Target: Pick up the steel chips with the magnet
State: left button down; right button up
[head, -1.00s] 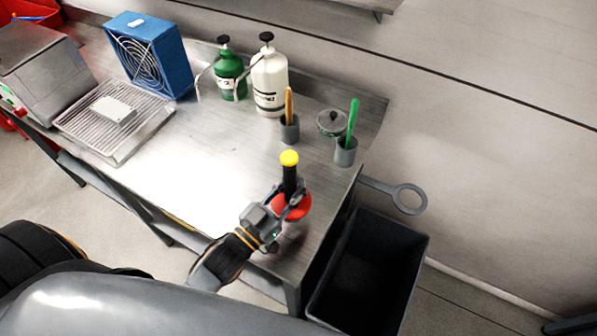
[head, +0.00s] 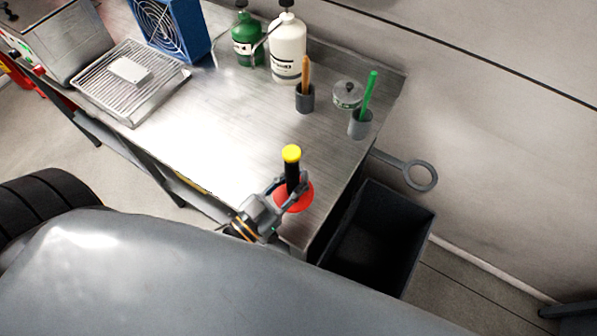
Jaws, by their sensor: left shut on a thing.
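The magnet (head: 292,171) has a black handle, a yellow knob on top and a red disc at the bottom. My left gripper (head: 290,186) is shut on its black handle, just above the red disc. The magnet is upright over the near right end of the steel bench (head: 225,115). I cannot tell whether the disc touches the bench top or hangs a little above it. No steel chips can be made out; the area under the disc is hidden. My right gripper is not in view.
A grey cup (head: 304,100) with a brown-handled tool, a grey cup (head: 361,125) with a green stick and a lidded pot (head: 347,94) stand behind the magnet. White (head: 287,55) and green (head: 247,40) bottles stand farther back. A black bin (head: 380,235) is right of the bench.

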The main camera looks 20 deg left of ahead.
pick_arm(q)
jog(key=shift+f+b, duration=0.5)
jog(key=shift+f, duration=0.25)
jog(key=shift+r, duration=0.1)
dwell(0.4)
jog(key=shift+r+p, duration=0.8)
jog(key=shift+p, duration=0.15)
jog(key=shift+f, duration=0.1)
